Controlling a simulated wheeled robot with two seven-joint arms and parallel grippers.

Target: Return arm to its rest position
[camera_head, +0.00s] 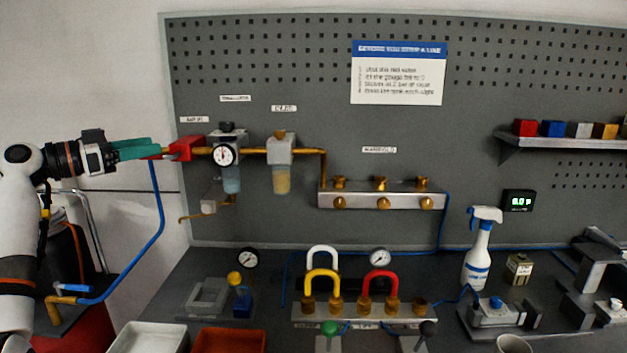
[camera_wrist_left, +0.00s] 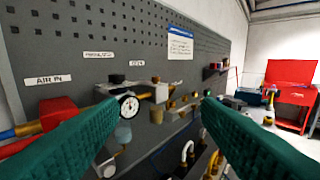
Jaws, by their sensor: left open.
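My left arm comes in from the left in the head view, stretched out towards the pegboard. My left gripper (camera_head: 158,150) has green fingers, and their tips end beside the red valve (camera_head: 186,148) at the air inlet. In the left wrist view the green fingers of the gripper (camera_wrist_left: 160,106) are spread wide with nothing between them. The red valve (camera_wrist_left: 58,113) shows there next to the left finger, which hides part of it. I cannot tell whether finger and valve touch. My right gripper is in neither view.
A gauge (camera_head: 223,155), filter bowls and a brass manifold (camera_head: 381,198) are on the pegboard right of the gripper. A blue hose (camera_head: 150,240) hangs below my left arm. The bench holds colored shackles, a spray bottle (camera_head: 480,250) and trays. Left of the board is bare wall.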

